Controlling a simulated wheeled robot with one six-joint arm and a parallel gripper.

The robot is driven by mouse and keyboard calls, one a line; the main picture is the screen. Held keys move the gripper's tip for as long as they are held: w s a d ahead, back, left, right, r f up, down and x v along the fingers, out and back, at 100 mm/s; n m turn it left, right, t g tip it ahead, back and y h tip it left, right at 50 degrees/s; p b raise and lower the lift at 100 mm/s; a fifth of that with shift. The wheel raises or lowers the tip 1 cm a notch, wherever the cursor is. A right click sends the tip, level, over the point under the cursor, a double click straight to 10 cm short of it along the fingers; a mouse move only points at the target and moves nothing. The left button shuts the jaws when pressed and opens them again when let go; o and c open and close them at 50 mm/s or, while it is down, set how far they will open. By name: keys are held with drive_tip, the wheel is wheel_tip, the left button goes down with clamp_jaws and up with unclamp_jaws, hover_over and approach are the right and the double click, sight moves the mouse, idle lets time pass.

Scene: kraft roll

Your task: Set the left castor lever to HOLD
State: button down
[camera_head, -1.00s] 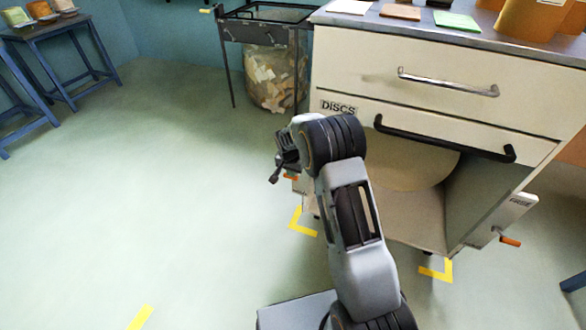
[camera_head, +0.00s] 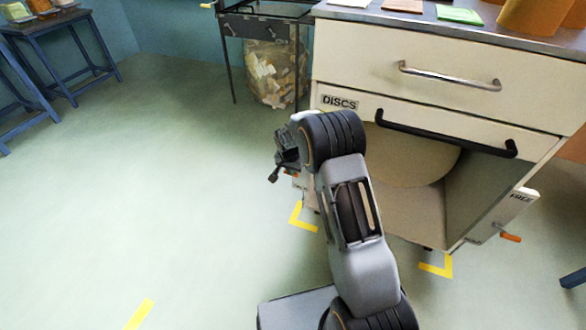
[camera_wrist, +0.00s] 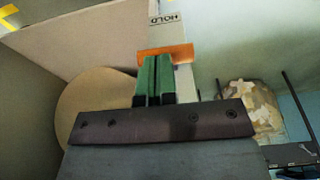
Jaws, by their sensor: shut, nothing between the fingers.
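The left castor lever (camera_wrist: 178,53) shows in the wrist view as an orange bar across a pale plate (camera_wrist: 186,82). The word HOLD (camera_wrist: 164,20) is printed on that plate beyond the bar. My gripper (camera_wrist: 154,62) has its green fingers shut together with nothing between them. The fingertips are at the near edge of the orange bar; I cannot tell whether they touch it. In the head view my gripper (camera_head: 283,166) is beside the cabinet's lower left corner, and my wrist hides most of the left lever there.
The cabinet (camera_head: 400,65) has a DISCS label and an open lower bay. A bin of scraps (camera_head: 272,75) stands behind left. Floor to the left is clear.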

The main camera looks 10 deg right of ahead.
wheel_tip(320, 180, down, 12)
drive_tip(key=s+a+b, duration=0.1)
drive_tip(key=b, duration=0.5)
drive_tip(key=shift+s+a+f+b, duration=0.15)
drive_tip(key=shift+s+f+b, duration=0.1)
drive_tip(key=shift+s+b, duration=0.15)
drive_tip(key=shift+f, duration=0.1)
idle(0.6)
drive_tip(key=s+a+r+p, duration=0.3)
drive_tip(key=s+a, duration=0.4)
drive_tip(key=s, duration=0.3)
drive_tip(key=shift+s+a+r+p, duration=0.3)
drive_tip(key=shift+s+a+r, duration=0.05)
drive_tip(key=shift+r, duration=0.15)
